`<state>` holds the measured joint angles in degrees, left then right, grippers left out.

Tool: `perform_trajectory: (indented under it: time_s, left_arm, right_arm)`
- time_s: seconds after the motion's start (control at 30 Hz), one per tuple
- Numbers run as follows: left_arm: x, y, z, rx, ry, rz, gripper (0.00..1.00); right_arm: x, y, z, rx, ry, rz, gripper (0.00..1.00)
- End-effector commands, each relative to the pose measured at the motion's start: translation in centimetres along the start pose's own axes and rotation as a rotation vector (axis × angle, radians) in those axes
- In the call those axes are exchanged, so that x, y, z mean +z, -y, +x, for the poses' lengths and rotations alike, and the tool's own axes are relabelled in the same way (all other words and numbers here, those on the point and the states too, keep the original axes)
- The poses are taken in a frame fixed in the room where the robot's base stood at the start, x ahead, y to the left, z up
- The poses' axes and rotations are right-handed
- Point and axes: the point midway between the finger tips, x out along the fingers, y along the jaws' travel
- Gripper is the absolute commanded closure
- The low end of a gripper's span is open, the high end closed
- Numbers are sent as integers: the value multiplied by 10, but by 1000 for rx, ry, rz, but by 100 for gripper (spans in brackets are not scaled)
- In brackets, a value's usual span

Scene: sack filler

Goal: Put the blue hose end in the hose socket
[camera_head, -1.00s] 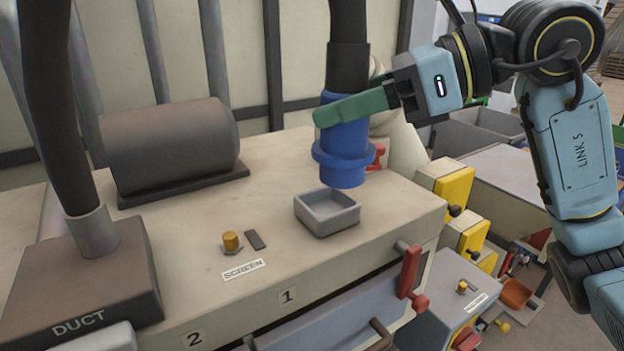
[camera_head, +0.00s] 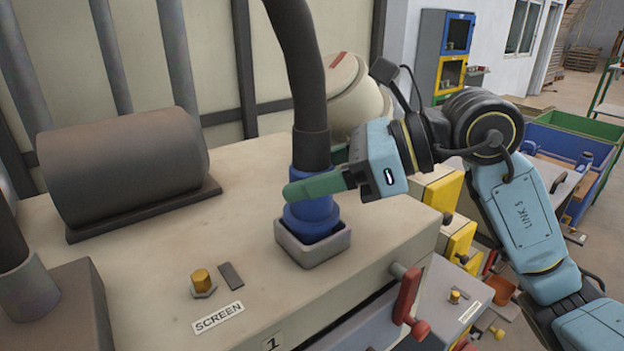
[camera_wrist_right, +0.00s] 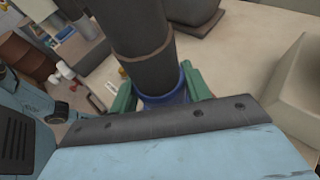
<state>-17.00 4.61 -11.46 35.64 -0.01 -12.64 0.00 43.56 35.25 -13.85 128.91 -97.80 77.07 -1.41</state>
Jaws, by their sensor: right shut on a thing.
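The blue hose end (camera_head: 312,213) hangs upright on a thick dark hose (camera_head: 299,80). Its lower part is inside the square grey hose socket (camera_head: 315,253) on top of the beige machine; how deep it sits is hidden by the socket's rim. My right gripper (camera_head: 315,187) has its green fingers shut around the blue hose end. In the right wrist view, the green fingers lie on both sides of the blue hose end (camera_wrist_right: 165,98), and the dark hose covers much of it. My left gripper is not in view.
A dark cylinder (camera_head: 123,165) stands on the machine top at the left. A yellow knob (camera_head: 201,280) is left of the socket near the SCREEN label (camera_head: 217,317). A red handle (camera_head: 407,297) sticks out at the front edge.

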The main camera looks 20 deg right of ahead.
Motion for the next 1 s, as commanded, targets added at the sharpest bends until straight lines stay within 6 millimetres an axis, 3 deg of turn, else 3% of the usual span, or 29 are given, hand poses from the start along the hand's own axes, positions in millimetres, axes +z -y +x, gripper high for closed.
perform_trajectory:
  time_s: [0.1,0.47,0.5,0.67,1.0]
  left_arm:
    - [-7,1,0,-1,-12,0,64]
    - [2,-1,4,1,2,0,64]
    - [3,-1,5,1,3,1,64]
    - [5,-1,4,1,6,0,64]
    - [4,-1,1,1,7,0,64]
  right_arm:
    - [-7,0,2,-1,3,-1,83]
    - [-10,0,4,-2,2,-2,83]
    - [-11,0,4,-1,0,-1,51]
    - [-10,0,4,-1,0,-1,31]
    - [-7,0,3,-1,1,-1,31]
